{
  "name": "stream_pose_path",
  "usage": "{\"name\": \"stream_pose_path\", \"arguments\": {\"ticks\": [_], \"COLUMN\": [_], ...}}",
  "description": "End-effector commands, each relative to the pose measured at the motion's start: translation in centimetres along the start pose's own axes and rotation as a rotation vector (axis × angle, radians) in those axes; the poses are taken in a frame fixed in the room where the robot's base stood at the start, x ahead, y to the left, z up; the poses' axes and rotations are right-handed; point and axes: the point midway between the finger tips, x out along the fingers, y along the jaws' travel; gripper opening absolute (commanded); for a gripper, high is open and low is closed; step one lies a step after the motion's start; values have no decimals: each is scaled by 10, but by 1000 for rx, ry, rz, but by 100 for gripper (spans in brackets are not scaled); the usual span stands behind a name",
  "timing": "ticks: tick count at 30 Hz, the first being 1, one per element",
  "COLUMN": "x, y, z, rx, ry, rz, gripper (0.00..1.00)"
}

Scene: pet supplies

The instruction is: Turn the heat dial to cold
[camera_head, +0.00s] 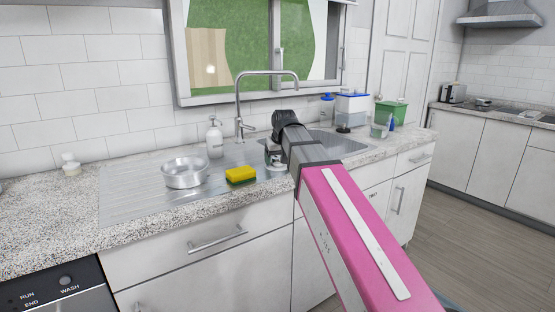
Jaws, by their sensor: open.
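No dial that I can make out as a heat dial shows in the head view. My arm reaches in from the lower right, with a pink link and a dark wrist, over the front of the sink counter. My gripper (274,156) hangs below the dark wrist, above the counter just right of the sponge. It is small and partly hidden here; it appears open, and I see nothing held in it. A small round grey thing sits under or beside it, too unclear to name.
A metal pot (184,174), yellow-green sponge (240,176) and white soap bottle (214,139) stand near the tall faucet (238,95). A green bin (391,112) and blue-lidded container (351,108) are right. An appliance panel (50,286) is lower left. Open floor (485,225) lies right.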

Motion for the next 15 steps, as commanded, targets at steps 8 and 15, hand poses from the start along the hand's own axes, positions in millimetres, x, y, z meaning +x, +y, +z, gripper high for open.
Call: {"name": "stream_pose_path", "arguments": {"ticks": [8, 15], "x": [1, 1], "y": [0, 0], "z": [0, 0], "rx": [0, 0], "ry": [0, 0], "rz": [0, 0], "gripper": [66, 23]}}
